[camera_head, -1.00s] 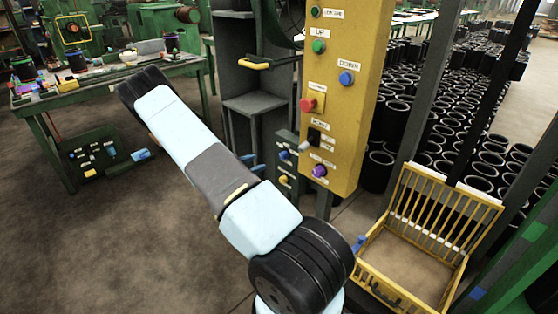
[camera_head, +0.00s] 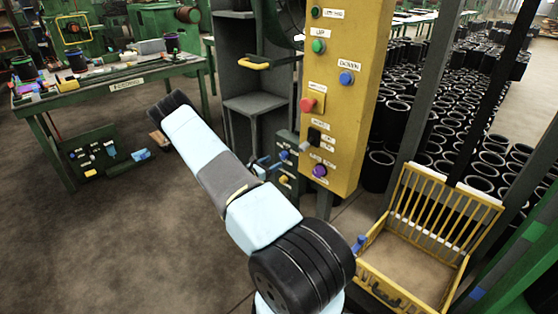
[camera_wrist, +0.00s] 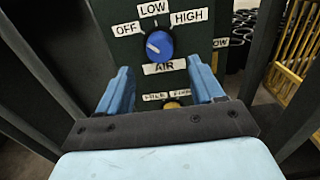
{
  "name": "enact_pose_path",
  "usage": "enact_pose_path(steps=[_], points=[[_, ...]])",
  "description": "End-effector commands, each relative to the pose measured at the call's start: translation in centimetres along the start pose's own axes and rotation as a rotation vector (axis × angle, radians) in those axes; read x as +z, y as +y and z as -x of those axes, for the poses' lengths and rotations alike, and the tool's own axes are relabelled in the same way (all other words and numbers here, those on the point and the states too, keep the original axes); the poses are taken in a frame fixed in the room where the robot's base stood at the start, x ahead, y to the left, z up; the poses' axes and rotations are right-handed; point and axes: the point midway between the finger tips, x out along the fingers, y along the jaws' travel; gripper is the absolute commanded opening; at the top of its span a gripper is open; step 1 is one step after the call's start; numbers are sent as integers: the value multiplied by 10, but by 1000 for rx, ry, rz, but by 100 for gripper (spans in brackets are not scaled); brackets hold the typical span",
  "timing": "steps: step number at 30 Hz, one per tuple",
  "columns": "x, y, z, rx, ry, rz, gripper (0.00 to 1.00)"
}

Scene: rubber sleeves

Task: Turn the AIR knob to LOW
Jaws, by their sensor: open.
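The AIR knob (camera_wrist: 159,45) is a round blue dial on a dark green panel (camera_wrist: 105,45), seen in the wrist view. Its white pointer mark points up and left, toward the OFF label (camera_wrist: 127,29). The LOW label (camera_wrist: 153,9) is above the knob and the HIGH label (camera_wrist: 189,17) is to its upper right. My gripper (camera_wrist: 158,66) is open, with one blue finger on each side below the knob and nothing between them. In the head view my gripper (camera_head: 268,164) is just left of the small panel and its blue knob (camera_head: 284,155).
A second, yellowish knob (camera_wrist: 172,105) sits below AIR, partly hidden by my gripper. A yellow control box (camera_head: 345,110) with buttons stands right of the panel. A grey shelf (camera_head: 255,103) stands behind. A yellow basket (camera_head: 413,285) is at the right.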

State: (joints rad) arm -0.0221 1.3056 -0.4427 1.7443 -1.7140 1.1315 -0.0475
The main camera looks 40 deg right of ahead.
Motion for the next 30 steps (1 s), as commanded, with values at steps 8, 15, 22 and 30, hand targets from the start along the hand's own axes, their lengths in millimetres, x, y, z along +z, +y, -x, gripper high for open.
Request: enact_pose_path(steps=[8, 15, 22, 30], points=[[0, 0, -39, 0, -1, -1, 67], [0, 0, -50, 0, -1, 0, 67], [0, 0, -50, 0, 0, 0, 67], [0, 0, -50, 0, 0, 0, 42]])
